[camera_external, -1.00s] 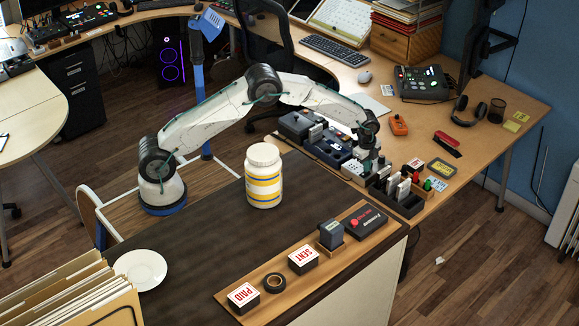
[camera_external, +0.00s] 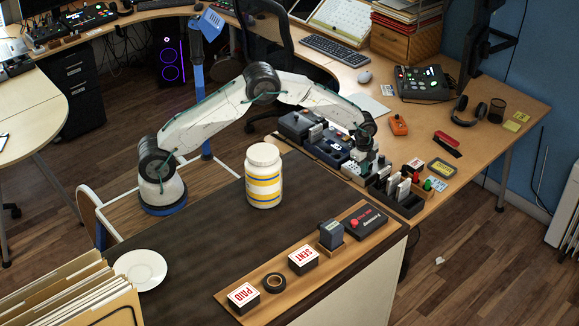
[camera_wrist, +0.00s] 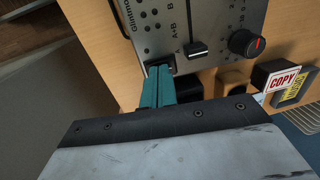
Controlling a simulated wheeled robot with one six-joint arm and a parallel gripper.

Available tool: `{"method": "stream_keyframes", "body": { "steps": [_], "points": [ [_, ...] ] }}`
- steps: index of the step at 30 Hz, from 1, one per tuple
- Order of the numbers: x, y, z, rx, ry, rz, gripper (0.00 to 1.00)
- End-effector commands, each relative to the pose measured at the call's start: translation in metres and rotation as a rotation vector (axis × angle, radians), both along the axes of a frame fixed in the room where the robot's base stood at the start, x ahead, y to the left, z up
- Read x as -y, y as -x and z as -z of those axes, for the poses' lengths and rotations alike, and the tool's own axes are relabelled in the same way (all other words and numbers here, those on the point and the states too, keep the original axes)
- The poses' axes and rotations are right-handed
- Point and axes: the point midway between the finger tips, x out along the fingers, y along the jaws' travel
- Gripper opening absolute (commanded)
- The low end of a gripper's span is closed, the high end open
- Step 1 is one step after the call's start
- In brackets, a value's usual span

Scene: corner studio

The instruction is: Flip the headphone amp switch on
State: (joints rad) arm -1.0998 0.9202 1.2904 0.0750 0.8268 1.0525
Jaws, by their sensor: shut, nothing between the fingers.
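A silver-faced device (camera_wrist: 215,22) with a lever selector (camera_wrist: 197,50) marked A, A+B and B and a black knob (camera_wrist: 246,43) fills the top of the wrist view; I take it to be the headphone amp. A small dark rocker switch (camera_wrist: 161,62) sits at its lower left edge. My gripper (camera_wrist: 159,72) is shut and empty, its teal fingertips over or against this switch and partly hiding it. I cannot tell contact or the switch's position. In the external view my gripper (camera_external: 361,164) points down among the small devices at the desk's near edge.
A black organizer (camera_external: 401,201) with several upright items stands just right of my gripper. A dark blue device (camera_external: 327,146) lies to its left. A COPY stamp (camera_wrist: 284,80) is right of the fingers. A white jar (camera_external: 264,178) stands on the nearer dark counter.

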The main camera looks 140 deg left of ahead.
Motion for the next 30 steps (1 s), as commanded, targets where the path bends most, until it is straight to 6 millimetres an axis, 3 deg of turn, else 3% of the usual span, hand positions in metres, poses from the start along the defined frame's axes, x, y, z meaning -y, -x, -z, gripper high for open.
{"method": "stream_keyframes", "body": {
  "steps": [11, 24, 30],
  "points": [
    [0.0, 0.0, -0.009, 0.002, -0.003, 0.0, 0.0],
    [0.011, -0.001, -0.1, 0.002, -0.003, 0.0, 0.0],
    [0.015, 0.0, -0.13, 0.002, -0.003, 0.0, 0.0]
  ]
}}
